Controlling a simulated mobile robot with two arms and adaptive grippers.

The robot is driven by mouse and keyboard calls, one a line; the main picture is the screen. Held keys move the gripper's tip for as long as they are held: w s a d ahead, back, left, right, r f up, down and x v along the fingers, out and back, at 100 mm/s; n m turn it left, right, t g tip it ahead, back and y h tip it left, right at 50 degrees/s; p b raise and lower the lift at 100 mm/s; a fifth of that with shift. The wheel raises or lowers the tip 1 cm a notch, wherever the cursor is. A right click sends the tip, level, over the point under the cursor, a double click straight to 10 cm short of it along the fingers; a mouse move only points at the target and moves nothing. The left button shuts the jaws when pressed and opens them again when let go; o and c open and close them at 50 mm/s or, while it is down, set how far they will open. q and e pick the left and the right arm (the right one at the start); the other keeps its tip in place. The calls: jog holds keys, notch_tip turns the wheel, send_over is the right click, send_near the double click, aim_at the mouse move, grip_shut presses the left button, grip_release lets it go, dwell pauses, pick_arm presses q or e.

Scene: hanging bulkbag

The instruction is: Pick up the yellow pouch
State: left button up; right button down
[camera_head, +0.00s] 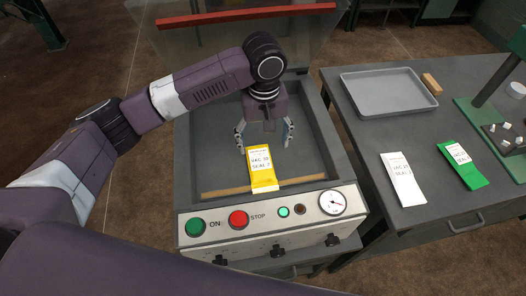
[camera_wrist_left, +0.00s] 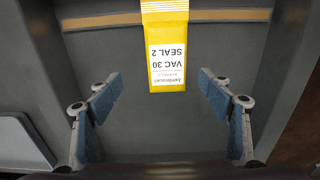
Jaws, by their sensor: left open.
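The yellow pouch (camera_head: 264,181) lies in the grey chamber of the vacuum sealer (camera_head: 322,140), its near end across the tan seal bar (camera_head: 215,192). It has a white label that reads VAC 30, SEAL 2. In the left wrist view the pouch (camera_wrist_left: 168,60) shows upside down at top centre, past the fingertips. My left gripper (camera_head: 264,135) is open above the chamber, at the far end of the pouch. Its fingers (camera_wrist_left: 164,92) stand wide on either side, with no visible contact. My right gripper is not in view.
The sealer's raised lid (camera_head: 232,35) has a red bar. The front panel (camera_head: 262,215) has green and red buttons and a gauge. On the right bench lie a grey tray (camera_head: 348,98), a white pouch (camera_head: 403,184) and a green pouch (camera_head: 462,170), near a green stand (camera_head: 490,110).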

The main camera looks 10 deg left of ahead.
aim_at(260, 161)
pick_arm(q)
jog(key=f, duration=0.1)
jog(key=s+f+p, duration=0.1)
jog(key=a+f, duration=0.1)
jog(key=shift+s+f, duration=0.2)
jog(key=shift+f, duration=0.1)
jog(key=f, duration=0.2)
jog(key=shift+w+f+p, duration=0.2)
jog(key=shift+f+p, duration=0.1)
jog(key=shift+p, duration=0.1)
jog(key=shift+f, duration=0.25)
jog(key=c, duration=1.3)
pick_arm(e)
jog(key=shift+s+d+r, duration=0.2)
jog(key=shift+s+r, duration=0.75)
